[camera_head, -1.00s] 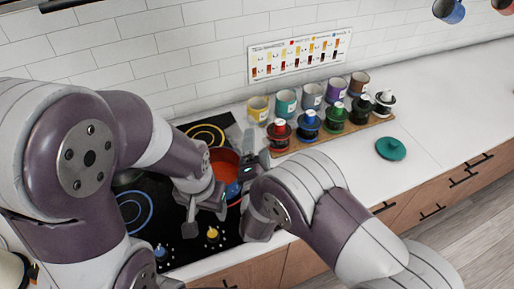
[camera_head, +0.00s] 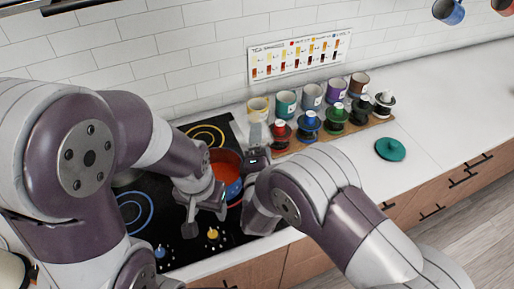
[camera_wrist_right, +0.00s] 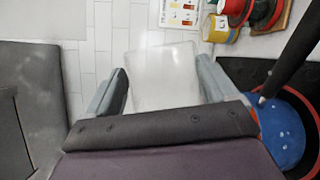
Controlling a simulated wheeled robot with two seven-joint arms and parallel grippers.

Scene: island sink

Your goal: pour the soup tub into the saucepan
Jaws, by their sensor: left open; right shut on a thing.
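The saucepan (camera_head: 226,161), blue outside with orange-red inside, stands on the black cooktop. Its blue side also shows at the right of the right wrist view (camera_wrist_right: 284,135). My right gripper (camera_head: 257,158) is just right of the saucepan. In the right wrist view, its jaws (camera_wrist_right: 165,88) are shut on a pale, whitish tub (camera_wrist_right: 164,72). The tub is mostly hidden in the head view, and I cannot tell what is in it. My left gripper (camera_head: 207,201) is open at the near left side of the saucepan; its fingertips are partly hidden.
Several coloured mugs (camera_head: 285,103) and dark stands with coloured tops (camera_head: 308,124) line a wooden board right of the cooktop (camera_head: 172,243). A teal lid-like disc (camera_head: 390,149) lies on the white counter (camera_head: 440,100), which is clear further right. A tiled wall with a chart (camera_head: 298,54) stands behind.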

